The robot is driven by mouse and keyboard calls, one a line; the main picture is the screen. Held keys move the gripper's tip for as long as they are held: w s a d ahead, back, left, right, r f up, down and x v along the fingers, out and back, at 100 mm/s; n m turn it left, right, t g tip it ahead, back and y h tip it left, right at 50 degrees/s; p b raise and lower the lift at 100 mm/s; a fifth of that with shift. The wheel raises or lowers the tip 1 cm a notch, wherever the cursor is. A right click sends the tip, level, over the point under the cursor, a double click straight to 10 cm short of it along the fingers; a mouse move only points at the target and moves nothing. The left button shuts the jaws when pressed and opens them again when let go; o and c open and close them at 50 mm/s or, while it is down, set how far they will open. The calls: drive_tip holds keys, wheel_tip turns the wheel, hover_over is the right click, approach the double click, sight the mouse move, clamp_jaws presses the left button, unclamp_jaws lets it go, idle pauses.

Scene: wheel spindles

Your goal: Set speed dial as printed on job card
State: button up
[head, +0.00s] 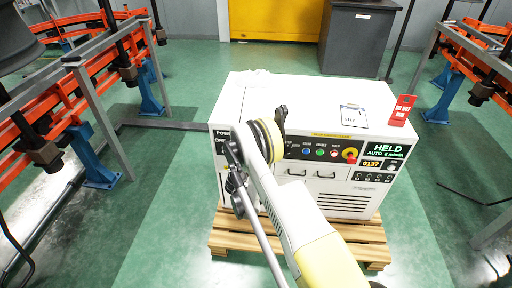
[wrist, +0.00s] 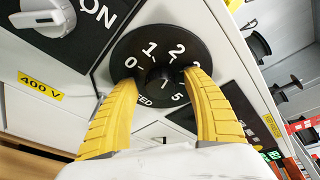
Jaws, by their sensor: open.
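The speed dial (wrist: 150,37) is a round black plate with white numbers, in the middle of the wrist view. The 0, 1, 2 and 5 can be read; other marks and part of the word below are covered by my fingers. My gripper (wrist: 163,80) is open, its two yellow fingers reaching over the dial face on either side of its dark centre. Whether they touch the knob, and where it points, I cannot tell. In the head view my arm hides the dial. The job card (head: 353,117) lies on the white cabinet top; its print is too small to read.
The white cabinet (head: 300,93) stands on a wooden pallet (head: 222,243). A grey switch knob (wrist: 45,16) marked ON is left of the dial. The front panel has coloured buttons, a red-yellow stop button (head: 350,155) and a display (head: 385,150) reading HELD. A red stand (head: 402,110) is on top. Orange racks flank both sides.

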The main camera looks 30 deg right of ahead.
drive_tip(key=shift+s, duration=0.1)
drive_tip(key=c, duration=1.2)
drive_tip(key=n+h, duration=0.1)
drive_tip(key=n, duration=0.1)
drive_tip(key=shift+a+n, duration=0.1)
drive_tip(key=shift+n, duration=0.2)
drive_tip(key=o, duration=1.2)
drive_tip(key=shift+r, duration=0.1)
drive_tip(key=shift+r, duration=4.95)
